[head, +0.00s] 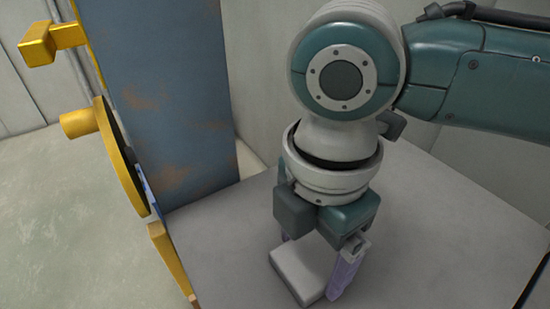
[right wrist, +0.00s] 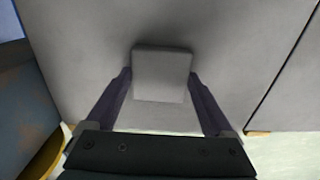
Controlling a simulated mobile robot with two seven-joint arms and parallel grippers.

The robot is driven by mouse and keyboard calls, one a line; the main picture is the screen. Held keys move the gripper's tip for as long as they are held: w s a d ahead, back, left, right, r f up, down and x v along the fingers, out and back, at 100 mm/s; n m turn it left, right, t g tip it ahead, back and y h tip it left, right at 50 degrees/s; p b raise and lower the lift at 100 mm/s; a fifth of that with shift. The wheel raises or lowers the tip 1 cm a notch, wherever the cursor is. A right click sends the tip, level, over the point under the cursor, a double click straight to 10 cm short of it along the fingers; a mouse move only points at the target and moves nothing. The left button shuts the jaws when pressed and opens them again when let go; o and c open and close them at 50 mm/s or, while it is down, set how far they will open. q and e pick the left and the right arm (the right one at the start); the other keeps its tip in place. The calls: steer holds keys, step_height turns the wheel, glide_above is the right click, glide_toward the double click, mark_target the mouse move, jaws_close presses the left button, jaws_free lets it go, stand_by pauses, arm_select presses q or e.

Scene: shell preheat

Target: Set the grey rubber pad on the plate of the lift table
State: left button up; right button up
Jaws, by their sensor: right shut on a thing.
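The grey rubber pad (head: 297,276) is a light grey, flat square block. My right gripper (head: 312,274) points down over a broad grey surface (head: 420,240), shut on the pad, with its purple fingers on opposite sides. The pad (right wrist: 162,75) also shows between the fingertips of the right gripper (right wrist: 160,80) in the right wrist view. I cannot tell whether its underside touches the surface. The far finger is mostly hidden in the head view. I cannot clearly identify the lift table's plate. My left gripper is not in view.
A blue, rust-marked upright (head: 165,100) stands at the left, with a yellow wheel (head: 118,155) and yellow handle (head: 38,46) beside it. Pale walls stand close behind. The grey surface around the pad is clear. A dark seam (right wrist: 282,75) runs right of it in the right wrist view.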

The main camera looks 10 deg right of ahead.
mark_target(310, 259)
steer(key=o, duration=1.2)
steer(key=shift+f, duration=0.15)
step_height(310, 259, up, 12)
steer(key=p, duration=0.4)
steer(key=s+a+f+m+t+y, duration=0.2)
steer(key=s+a+f+m+y, duration=0.15)
steer(key=s+a+m, duration=0.35)
steer(key=s+d+f+m+h, duration=0.1)
steer(key=d+m, duration=0.3)
steer(key=d, duration=0.1)
steer(key=s+d+m+t+h, duration=0.1)
steer(key=s+d+m, duration=0.1)
steer(key=d+m, duration=0.2)
steer(key=s+d+f+m+h, duration=0.1)
steer(key=s+d+m, duration=0.1)
steer(key=d+m, duration=0.3)
steer(key=shift+s+d+f+t, duration=0.1)
steer(key=shift+d+f+t, duration=0.1)
steer(key=shift+d, duration=0.35)
steer(key=shift+s+d+f+t, duration=0.1)
steer(key=shift+d+f, duration=0.05)
steer(key=shift+d, duration=0.4)
